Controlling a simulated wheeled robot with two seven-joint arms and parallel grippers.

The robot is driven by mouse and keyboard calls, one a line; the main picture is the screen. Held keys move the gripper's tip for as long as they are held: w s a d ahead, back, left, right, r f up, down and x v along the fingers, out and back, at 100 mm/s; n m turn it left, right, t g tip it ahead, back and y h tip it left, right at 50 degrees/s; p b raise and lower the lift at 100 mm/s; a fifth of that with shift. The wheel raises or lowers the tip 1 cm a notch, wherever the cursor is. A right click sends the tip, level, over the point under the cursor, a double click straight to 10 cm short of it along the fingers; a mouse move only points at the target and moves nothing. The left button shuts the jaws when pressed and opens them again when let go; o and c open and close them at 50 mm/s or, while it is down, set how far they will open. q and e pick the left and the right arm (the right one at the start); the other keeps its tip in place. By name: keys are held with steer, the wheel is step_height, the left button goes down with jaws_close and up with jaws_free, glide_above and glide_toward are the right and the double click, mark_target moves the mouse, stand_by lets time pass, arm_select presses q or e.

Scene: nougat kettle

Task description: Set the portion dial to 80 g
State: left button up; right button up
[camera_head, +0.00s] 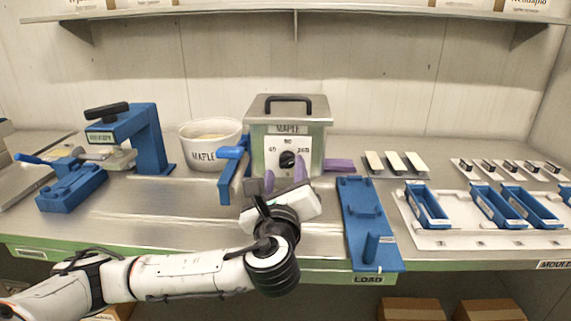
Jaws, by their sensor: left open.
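The portion dial (287,160) is a black knob on a white plate on the front of the steel kettle (256,155) marked MAPLE. Small numbers stand left of, above and right of the knob; the top one looks like 80. Where the knob points is too small to tell. My left gripper (284,178) is in front of the kettle, just below the dial. Its purple fingers are open, one toward each side of the knob, with nothing between them that I can make out. Whether they touch the kettle front is unclear. My right gripper is out of view.
A blue lever stand (228,180) and a white MAPLE tub (198,145) are left of the kettle. A blue LOAD fixture (363,225) is to its right, then a tray with blue moulds (497,207). A blue press (151,140) stands farther left.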

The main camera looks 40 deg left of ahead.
mark_target(285, 165)
arm_select(q)
steer(key=shift+x, duration=1.8)
steer(key=c, duration=1)
steer(key=shift+c, duration=0.2)
steer(key=shift+f+n, duration=0.1)
steer(key=shift+n, duration=0.2)
steer(key=n, duration=0.5)
steer(key=shift+f+b, duration=0.15)
steer(key=shift+b, duration=0.2)
steer(key=n+b, duration=0.1)
steer(key=n, duration=0.5)
